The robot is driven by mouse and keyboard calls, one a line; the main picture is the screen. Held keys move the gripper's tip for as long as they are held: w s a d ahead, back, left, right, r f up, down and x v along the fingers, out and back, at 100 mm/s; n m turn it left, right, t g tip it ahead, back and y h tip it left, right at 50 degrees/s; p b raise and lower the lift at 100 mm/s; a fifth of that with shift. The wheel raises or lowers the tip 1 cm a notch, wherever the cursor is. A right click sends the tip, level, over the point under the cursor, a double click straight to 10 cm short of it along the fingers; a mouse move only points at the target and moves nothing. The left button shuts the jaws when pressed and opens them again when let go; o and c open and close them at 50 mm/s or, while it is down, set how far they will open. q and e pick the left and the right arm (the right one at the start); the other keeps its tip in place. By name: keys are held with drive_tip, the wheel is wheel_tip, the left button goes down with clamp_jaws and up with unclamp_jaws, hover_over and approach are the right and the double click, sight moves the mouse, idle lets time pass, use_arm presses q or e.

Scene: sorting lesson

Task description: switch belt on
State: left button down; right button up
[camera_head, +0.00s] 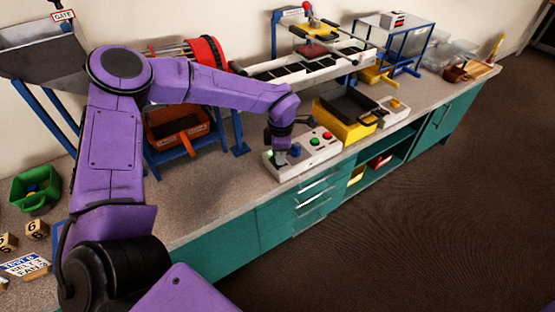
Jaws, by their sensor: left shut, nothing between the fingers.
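A white control box (309,162) sits on the counter near its front edge. It carries a red button (327,135), a green button (314,142), a dark knob (295,150) and a lit green lamp (270,154). My left gripper (281,158) points down at the left end of the box, between the lamp and the dark knob. It is shut and empty; whether it touches the box I cannot tell, and it hides part of the top. The conveyor belt (300,70) is behind, with dark segments and a white frame. My right gripper is out of view.
A yellow bin with a black tray (349,107) stands right of the box. A blue-legged rack with an orange bin (177,133) is behind my left arm. A green basket (36,188) and numbered blocks (37,229) lie at left. Counter left of the box is bare.

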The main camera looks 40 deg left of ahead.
use_arm(q)
drive_tip(key=shift+s, duration=0.1)
wheel_tip(320, 180, up, 7)
drive_tip(key=p, duration=0.7)
drive_tip(key=shift+f, duration=0.1)
